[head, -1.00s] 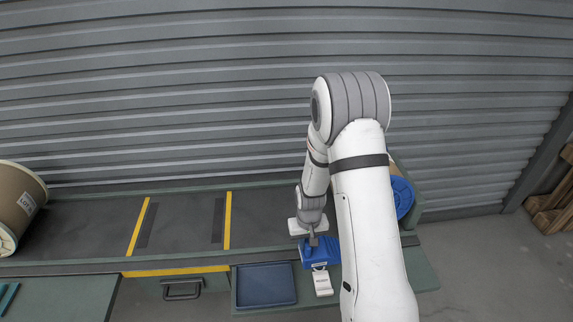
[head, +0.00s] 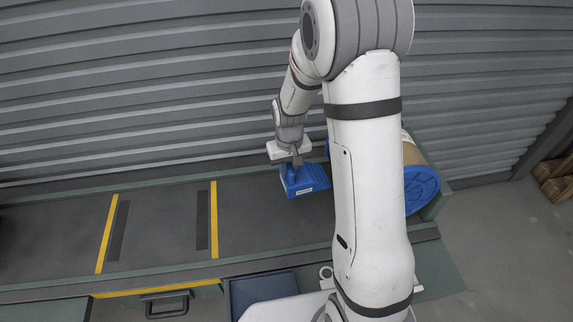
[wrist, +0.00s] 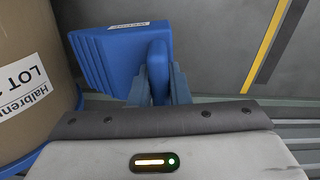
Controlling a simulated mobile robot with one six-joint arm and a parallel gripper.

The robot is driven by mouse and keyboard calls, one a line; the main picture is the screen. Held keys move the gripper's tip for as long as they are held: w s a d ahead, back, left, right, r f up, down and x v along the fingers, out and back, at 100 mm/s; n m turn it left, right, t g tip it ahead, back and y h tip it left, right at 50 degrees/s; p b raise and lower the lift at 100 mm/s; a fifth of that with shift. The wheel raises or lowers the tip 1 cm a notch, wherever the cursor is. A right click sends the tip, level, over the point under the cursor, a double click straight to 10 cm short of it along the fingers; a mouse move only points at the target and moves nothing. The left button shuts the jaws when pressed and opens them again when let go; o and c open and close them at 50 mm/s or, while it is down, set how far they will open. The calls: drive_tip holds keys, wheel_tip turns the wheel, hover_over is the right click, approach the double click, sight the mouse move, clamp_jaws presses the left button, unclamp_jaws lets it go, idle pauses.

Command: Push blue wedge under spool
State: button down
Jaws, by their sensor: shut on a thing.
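The blue wedge (head: 309,180) is in the middle of the head view, over the dark track, left of the spool. My gripper (head: 296,164) is shut on the wedge's upright grip from above. In the wrist view, the fingers (wrist: 158,90) clasp this grip, and the wedge's ribbed face (wrist: 92,62) points left toward the spool. The spool, with a tan drum (wrist: 30,75) and blue flange (head: 422,190), lies at the track's right end, partly hidden behind my arm. I cannot tell whether wedge and spool touch, or whether the wedge rests on the track.
The dark track (head: 160,225) left of the wedge is clear, crossed by yellow stripes (head: 214,220). A blue tray (head: 262,288) is at the front, partly covered by my arm. A drawer handle (head: 167,305) is at lower left. A corrugated wall (head: 130,90) stands behind.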

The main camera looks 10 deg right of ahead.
drive_tip(key=shift+f+b, duration=3.8)
drive_tip(key=shift+f, duration=1.75)
drive_tip(key=shift+f, duration=0.3)
drive_tip(key=c, duration=1.3)
unclamp_jaws()
drive_tip(key=shift+s, duration=0.1)
wheel_tip(320, 180, up, 8)
drive_tip(key=shift+r+p, duration=0.25)
drive_tip(key=shift+p, duration=0.6)
drive_tip(key=s+d+r+t+p, duration=0.1)
drive_tip(key=s+r+p, duration=0.4)
drive_tip(key=r, duration=0.6)
drive_tip(key=s+d+r+m+p, duration=0.1)
drive_tip(key=s+r+p, duration=0.5)
drive_tip(key=r, duration=0.5)
drive_tip(key=s+d+r+t+p, duration=0.1)
drive_tip(key=s+d+r+p, duration=0.1)
drive_tip(key=s+r+p, duration=0.3)
drive_tip(key=shift+s+r+m+t, duration=0.1)
drive_tip(key=shift+s+r, duration=0.6)
drive_tip(key=shift+r, duration=0.3)
drive_tip(key=shift+s+r+m+t, duration=0.1)
drive_tip(key=shift+s+r, duration=0.55)
drive_tip(key=shift+r, duration=0.4)
drive_tip(key=shift+s+r+m+t, duration=0.1)
drive_tip(key=shift+s+r, duration=0.6)
drive_tip(key=shift+r, duration=0.3)
drive_tip(key=shift+c, duration=0.4)
